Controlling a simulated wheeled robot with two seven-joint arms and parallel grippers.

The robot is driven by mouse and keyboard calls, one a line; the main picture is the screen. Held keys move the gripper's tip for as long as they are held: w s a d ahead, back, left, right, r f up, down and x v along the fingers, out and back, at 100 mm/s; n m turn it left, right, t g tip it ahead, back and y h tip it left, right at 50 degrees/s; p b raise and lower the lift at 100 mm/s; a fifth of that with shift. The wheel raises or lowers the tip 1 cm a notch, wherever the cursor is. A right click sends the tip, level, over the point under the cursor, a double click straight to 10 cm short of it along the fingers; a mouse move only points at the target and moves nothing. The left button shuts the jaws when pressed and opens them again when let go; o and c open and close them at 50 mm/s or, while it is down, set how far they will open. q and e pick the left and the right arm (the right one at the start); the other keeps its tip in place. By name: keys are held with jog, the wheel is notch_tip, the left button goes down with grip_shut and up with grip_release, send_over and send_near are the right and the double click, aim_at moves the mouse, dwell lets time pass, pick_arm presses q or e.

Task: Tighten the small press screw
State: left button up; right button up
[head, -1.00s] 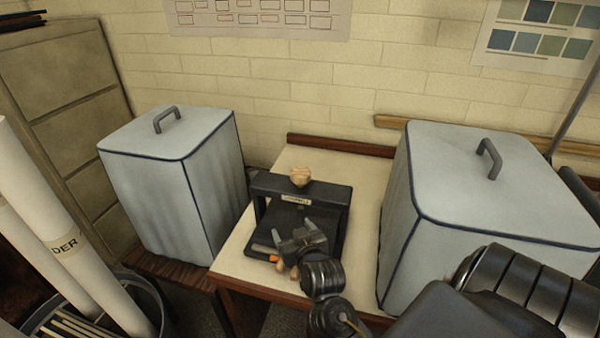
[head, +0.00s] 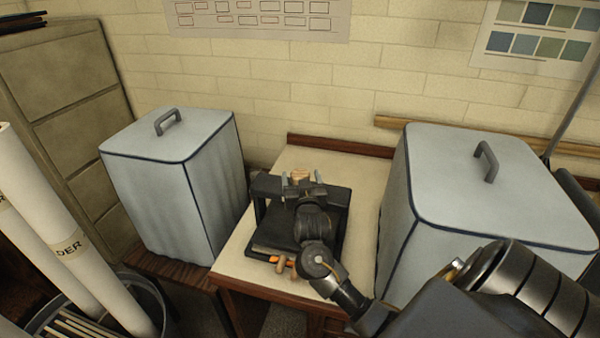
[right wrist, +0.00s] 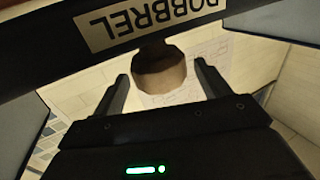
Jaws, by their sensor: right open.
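The small press (head: 262,184) is a black frame with a crossbar, standing on the cream-topped table. Its screw has a wooden knob (head: 300,173) on top of the crossbar. In the right wrist view the knob (right wrist: 160,74) shows between my fingers, below the bar's label, which appears upside down. My right gripper (head: 302,179) is open at the crossbar, one finger on each side of the knob, with visible gaps to it. My wrist and gripper hide part of the crossbar and its label in the head view. My left gripper is out of view.
Two grey-blue covered boxes with handles flank the table (head: 238,262): one at left (head: 170,190), one at right (head: 480,190), close to my right arm. Small wooden and orange items (head: 283,262) lie at the press's front. Rolled paper stands at far left.

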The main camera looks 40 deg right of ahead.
jog(key=shift+x, duration=1)
jog(key=shift+a, duration=0.1)
jog(key=c, duration=1)
jog(key=shift+r+p, duration=0.1)
jog(key=shift+p, duration=0.2)
